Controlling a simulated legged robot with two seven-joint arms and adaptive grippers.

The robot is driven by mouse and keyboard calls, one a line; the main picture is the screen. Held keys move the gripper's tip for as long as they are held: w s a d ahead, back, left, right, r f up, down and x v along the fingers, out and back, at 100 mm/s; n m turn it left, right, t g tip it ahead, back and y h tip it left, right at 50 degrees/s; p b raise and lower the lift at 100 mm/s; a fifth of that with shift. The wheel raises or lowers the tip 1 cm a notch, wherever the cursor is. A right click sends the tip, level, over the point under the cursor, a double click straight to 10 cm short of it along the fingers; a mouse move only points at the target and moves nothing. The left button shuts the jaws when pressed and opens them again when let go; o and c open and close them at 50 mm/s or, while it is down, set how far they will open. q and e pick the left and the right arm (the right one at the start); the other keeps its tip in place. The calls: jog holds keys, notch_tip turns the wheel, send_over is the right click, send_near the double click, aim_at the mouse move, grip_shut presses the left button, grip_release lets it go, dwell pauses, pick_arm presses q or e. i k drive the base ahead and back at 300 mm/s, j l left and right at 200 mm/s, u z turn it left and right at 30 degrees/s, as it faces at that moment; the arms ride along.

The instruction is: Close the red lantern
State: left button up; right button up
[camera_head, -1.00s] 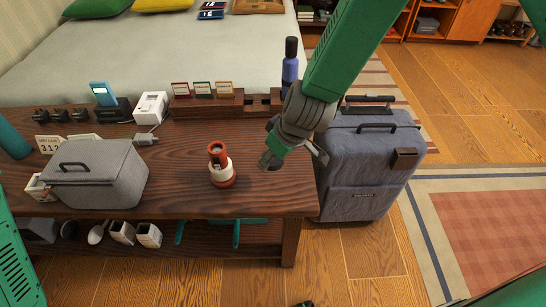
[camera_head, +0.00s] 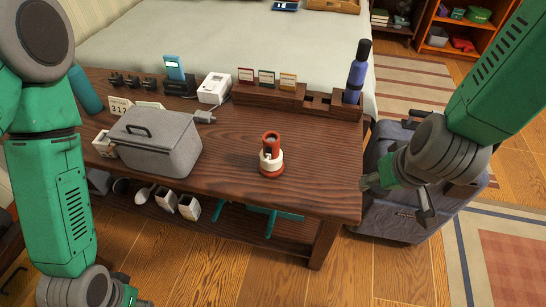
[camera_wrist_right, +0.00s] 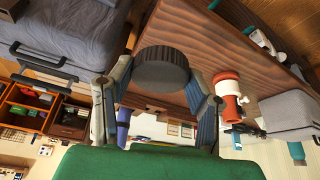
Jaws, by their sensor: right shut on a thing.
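The red lantern (camera_head: 271,158) stands upright on the dark wooden bench, with a red top, a white middle and a red base. Its red top shows an opening. It also shows in the right wrist view (camera_wrist_right: 229,90), apart from my right gripper. My right gripper (camera_head: 375,182) is off the bench's right end, above the suitcase. In the right wrist view its fingers (camera_wrist_right: 160,78) are shut on a dark, ridged round cap (camera_wrist_right: 161,66). My left gripper (camera_head: 128,297) is partly cut off at the bottom edge; its fingers cannot be made out.
A grey fabric box (camera_head: 155,145) stands left of the lantern on the bench (camera_head: 225,160). A wooden rack (camera_head: 270,98) with small cards and a blue bottle (camera_head: 357,72) are behind. A grey suitcase (camera_head: 400,222) stands at the right. The bench around the lantern is clear.

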aim_at(275, 166)
jog(key=i+l, duration=0.1)
jog(key=l, duration=0.3)
jog(key=i+l, duration=0.15)
jog(key=l, duration=0.25)
jog(key=i+l, duration=0.1)
jog(key=l, duration=0.3)
jog(key=i+l, duration=0.15)
jog(key=l, duration=0.25)
jog(key=u, duration=1.25)
jog(key=l, duration=0.05)
